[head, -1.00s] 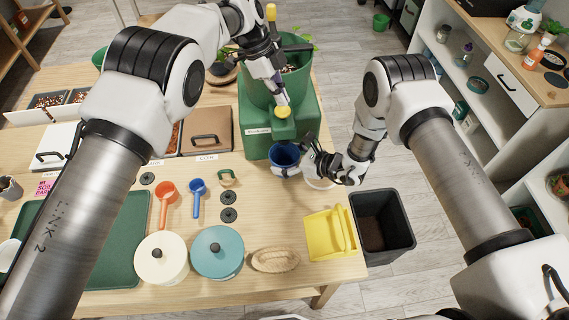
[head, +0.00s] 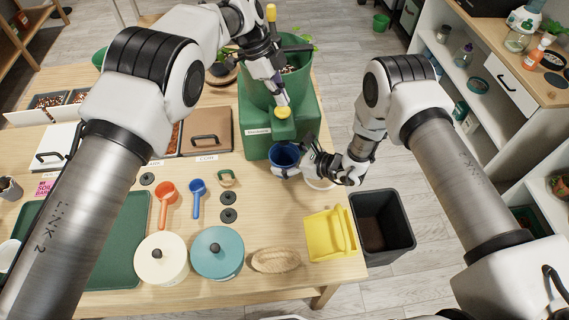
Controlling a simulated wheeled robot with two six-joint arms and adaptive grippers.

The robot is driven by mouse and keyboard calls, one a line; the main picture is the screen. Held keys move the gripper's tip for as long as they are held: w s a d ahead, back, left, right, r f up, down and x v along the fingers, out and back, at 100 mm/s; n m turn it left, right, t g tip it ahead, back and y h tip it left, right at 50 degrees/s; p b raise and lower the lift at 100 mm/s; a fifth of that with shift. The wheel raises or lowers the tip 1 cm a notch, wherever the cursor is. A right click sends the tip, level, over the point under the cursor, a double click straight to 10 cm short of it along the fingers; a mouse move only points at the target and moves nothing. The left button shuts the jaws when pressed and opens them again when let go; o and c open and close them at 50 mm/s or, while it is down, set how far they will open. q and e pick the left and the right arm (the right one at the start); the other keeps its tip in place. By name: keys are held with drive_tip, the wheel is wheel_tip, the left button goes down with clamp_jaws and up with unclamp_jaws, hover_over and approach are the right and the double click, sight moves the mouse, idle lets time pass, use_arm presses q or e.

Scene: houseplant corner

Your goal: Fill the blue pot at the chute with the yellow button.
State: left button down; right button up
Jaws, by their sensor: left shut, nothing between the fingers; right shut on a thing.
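The green chute dispenser (head: 257,144) stands at the table's right back edge, with a green tub on top. Its yellow button (head: 283,112) sits on the front ledge. My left gripper (head: 283,102) is shut and empty, its tips at or just above the button; I cannot tell whether they press it. The blue pot (head: 284,155) is below the ledge, in front of the dispenser. My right gripper (head: 300,165) is shut on the pot from the right. The pot looks upright; its inside is dark and its fill cannot be made out.
A yellow dustpan (head: 331,234), a brush (head: 276,260), two lidded pots, and red (head: 165,196) and blue (head: 198,195) scoops lie in front. A black bin (head: 382,226) stands beyond the table's right edge.

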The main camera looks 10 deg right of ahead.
sight(283, 110)
use_arm(q)
drive_tip(key=shift+f, duration=0.1)
drive_tip(key=shift+f, duration=1.5)
drive_tip(key=shift+r, duration=0.1)
idle(4.0)
wheel_tip(283, 110, up, 4)
drive_tip(key=shift+r, duration=0.5)
